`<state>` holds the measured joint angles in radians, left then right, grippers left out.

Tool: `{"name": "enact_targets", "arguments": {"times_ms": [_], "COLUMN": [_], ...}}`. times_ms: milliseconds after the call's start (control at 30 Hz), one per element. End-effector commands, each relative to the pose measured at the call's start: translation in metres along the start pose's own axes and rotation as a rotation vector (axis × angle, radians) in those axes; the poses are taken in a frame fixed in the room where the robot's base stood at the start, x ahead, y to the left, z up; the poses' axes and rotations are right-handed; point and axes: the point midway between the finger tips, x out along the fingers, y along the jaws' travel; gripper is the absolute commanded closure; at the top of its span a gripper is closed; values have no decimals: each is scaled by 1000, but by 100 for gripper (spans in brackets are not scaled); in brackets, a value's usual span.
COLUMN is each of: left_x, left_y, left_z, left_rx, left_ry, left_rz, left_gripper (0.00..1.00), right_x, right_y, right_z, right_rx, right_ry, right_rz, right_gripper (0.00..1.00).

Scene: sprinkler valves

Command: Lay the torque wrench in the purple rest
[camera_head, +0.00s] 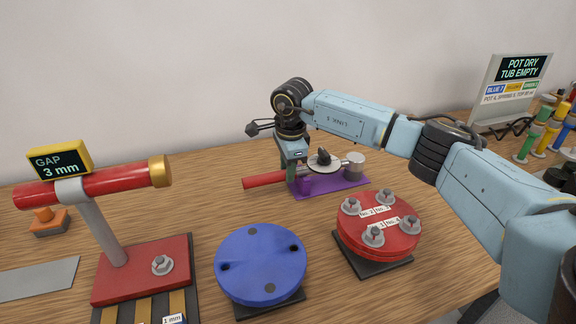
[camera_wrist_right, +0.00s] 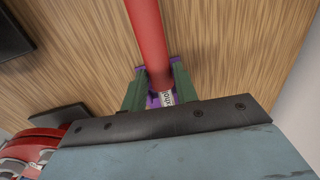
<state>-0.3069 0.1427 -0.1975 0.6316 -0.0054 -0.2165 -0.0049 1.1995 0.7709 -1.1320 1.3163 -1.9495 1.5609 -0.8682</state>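The torque wrench has a red handle (camera_head: 264,180), a dial head and a grey cylindrical end (camera_head: 355,162). It lies level at the purple rest (camera_head: 337,184), with the handle pointing left past the rest. My right gripper (camera_head: 292,172) points down at the wrench near the inner end of the handle. In the right wrist view, its green-grey fingers (camera_wrist_right: 160,85) stand on either side of the red handle (camera_wrist_right: 151,40), with purple parts of the rest just behind. Whether they grip the wrench, or it bears fully on the rest, I cannot tell. My left gripper is out of view.
A blue disc (camera_head: 261,262) and a red flanged disc (camera_head: 378,238) stand in front. A red stand with a "GAP 3 mm" display (camera_head: 59,161) is at left. A sign (camera_head: 512,80) and colored spools (camera_head: 540,130) are at right. Wooden table shows left of the rest.

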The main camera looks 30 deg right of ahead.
Motion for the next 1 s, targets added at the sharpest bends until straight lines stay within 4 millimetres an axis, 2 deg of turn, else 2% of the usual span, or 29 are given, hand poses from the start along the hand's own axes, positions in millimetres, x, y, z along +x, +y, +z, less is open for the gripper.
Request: {"name": "enact_targets", "arguments": {"times_ms": [33,167,567,1000], "left_x": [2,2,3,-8], "left_y": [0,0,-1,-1], "left_z": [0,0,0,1], "left_rx": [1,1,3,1], "left_ry": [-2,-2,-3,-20], "left_rz": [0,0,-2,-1], "left_gripper": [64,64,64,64], "right_x": [0,1,3,-96], "right_y": [-1,0,1,-1], "right_z": [0,0,0,-2], "right_rx": [0,0,0,0], "right_ry": [-2,-1,0,-4], "right_rz": [-3,-2,3,-4], "right_gripper": [64,48,48,48]}}
